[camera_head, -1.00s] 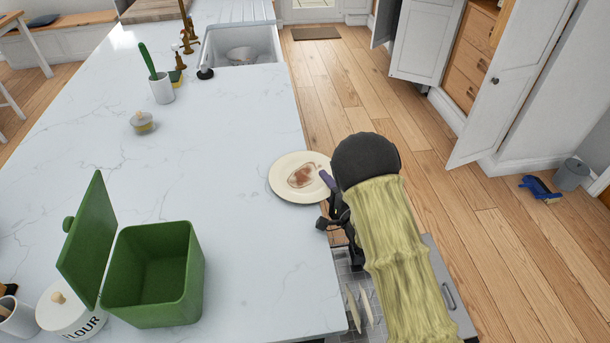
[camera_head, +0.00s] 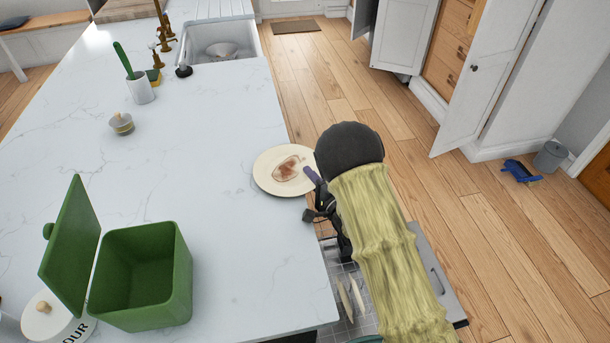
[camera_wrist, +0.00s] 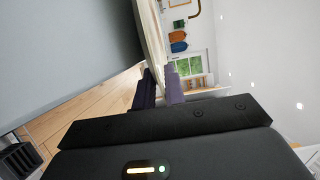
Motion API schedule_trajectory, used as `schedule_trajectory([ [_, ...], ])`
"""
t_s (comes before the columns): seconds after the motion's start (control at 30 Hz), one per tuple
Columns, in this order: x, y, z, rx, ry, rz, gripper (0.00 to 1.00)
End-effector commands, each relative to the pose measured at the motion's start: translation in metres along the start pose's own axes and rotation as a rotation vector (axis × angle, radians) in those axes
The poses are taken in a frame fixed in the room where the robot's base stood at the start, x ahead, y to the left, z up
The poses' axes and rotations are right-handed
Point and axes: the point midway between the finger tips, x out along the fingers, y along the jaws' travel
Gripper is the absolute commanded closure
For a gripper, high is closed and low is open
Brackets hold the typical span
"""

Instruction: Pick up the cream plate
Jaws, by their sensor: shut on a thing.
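The cream plate (camera_head: 268,178) has a reddish-brown stain in its middle. In the head view it is at the right edge of the white counter, with its right rim at my gripper (camera_head: 312,178). In the wrist view the plate (camera_wrist: 151,38) shows edge-on, its rim between the two purple fingers of my gripper (camera_wrist: 160,88). The fingers are shut on the rim. My dark wrist and yellow-green sleeved arm hide part of the gripper in the head view. I cannot tell whether the plate is touching the counter.
An open green bin (camera_head: 140,275) stands on the white marble counter (camera_head: 215,130). An open dishwasher rack (camera_head: 345,290) with plates is below the counter edge, beside my arm. A sink (camera_head: 222,50) holds a bowl.

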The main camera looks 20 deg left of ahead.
Motion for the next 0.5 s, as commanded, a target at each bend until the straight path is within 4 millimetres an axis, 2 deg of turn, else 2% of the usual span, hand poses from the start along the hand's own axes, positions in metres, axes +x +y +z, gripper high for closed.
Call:
schedule_trajectory([
  [0.17,0.001,-0.019,-0.001,0.0,0.002,-0.007,1.0],
  [0.5,0.0,-0.073,-0.001,0.0,0.001,-0.008,1.0],
])
